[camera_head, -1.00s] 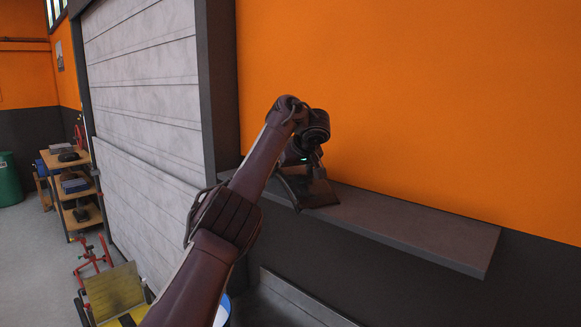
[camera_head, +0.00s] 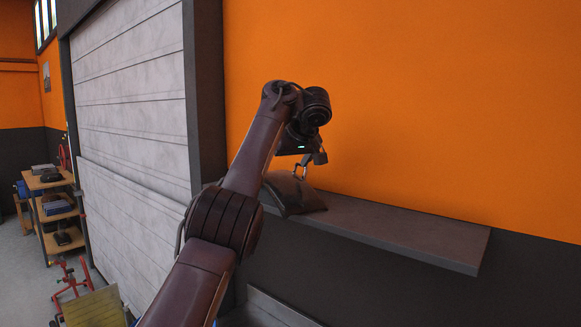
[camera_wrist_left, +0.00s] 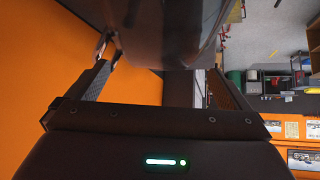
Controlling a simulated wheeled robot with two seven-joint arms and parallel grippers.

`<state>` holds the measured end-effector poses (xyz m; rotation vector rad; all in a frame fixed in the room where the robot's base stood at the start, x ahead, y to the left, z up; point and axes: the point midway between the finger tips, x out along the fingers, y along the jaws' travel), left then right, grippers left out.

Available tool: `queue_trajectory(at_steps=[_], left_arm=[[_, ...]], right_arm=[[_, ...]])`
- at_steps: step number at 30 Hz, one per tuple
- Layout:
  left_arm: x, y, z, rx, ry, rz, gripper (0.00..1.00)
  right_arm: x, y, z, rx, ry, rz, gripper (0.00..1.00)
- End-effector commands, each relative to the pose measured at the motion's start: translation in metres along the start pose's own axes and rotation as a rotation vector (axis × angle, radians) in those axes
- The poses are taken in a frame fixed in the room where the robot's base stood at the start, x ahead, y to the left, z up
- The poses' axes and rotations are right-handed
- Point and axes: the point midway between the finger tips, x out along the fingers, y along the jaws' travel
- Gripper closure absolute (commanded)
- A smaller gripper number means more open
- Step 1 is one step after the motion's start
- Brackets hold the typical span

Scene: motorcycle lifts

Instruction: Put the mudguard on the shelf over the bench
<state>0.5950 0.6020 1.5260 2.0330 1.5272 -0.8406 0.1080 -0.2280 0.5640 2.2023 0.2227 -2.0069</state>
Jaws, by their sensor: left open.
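The mudguard (camera_head: 292,194), a dark curved piece, lies on the left part of the grey wall shelf (camera_head: 400,227). My left gripper (camera_head: 312,168) is open just above the mudguard, with its fingers pointing down and a small gap seeming to show below them. In the left wrist view the mudguard (camera_wrist_left: 165,30) fills the top middle, beyond the open fingers of my left gripper (camera_wrist_left: 163,80). My left forearm hides the shelf's left end. My right gripper is in no view.
The right part of the shelf is bare. An orange wall (camera_head: 420,110) stands right behind it, and a grey shutter (camera_head: 135,120) is to the left. A wooden rack (camera_head: 48,212) with boxes and a red stand (camera_head: 70,280) are farther left.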

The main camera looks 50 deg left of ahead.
Motion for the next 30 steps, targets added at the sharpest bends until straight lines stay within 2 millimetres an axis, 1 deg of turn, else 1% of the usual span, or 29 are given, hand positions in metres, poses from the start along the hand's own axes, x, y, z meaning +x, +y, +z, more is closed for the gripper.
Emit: queue_trajectory(at_steps=[1, 3, 6, 9, 14, 30], left_arm=[[-0.008, 0.002, 0.004, -0.002, 0.001, 0.006, 0.0], [-0.02, 0.001, 0.004, -0.001, 0.0, 0.005, 0.0], [-0.033, 0.001, 0.002, -0.002, 0.001, 0.003, 0.0], [-0.042, 0.0, 0.001, -0.001, 0.001, 0.001, 0.0], [-0.045, 0.0, 0.0, 0.0, 0.0, -0.001, 0.0], [-0.045, 0.0, -0.001, 0.0, 0.0, 0.0, 0.0]], right_arm=[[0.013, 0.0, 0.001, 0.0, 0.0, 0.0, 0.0], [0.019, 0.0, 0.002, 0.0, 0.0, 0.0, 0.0], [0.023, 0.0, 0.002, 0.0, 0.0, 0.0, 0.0], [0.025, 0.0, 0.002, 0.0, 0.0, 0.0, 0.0], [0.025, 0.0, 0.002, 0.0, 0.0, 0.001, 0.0], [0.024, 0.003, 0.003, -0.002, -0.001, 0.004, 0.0]])
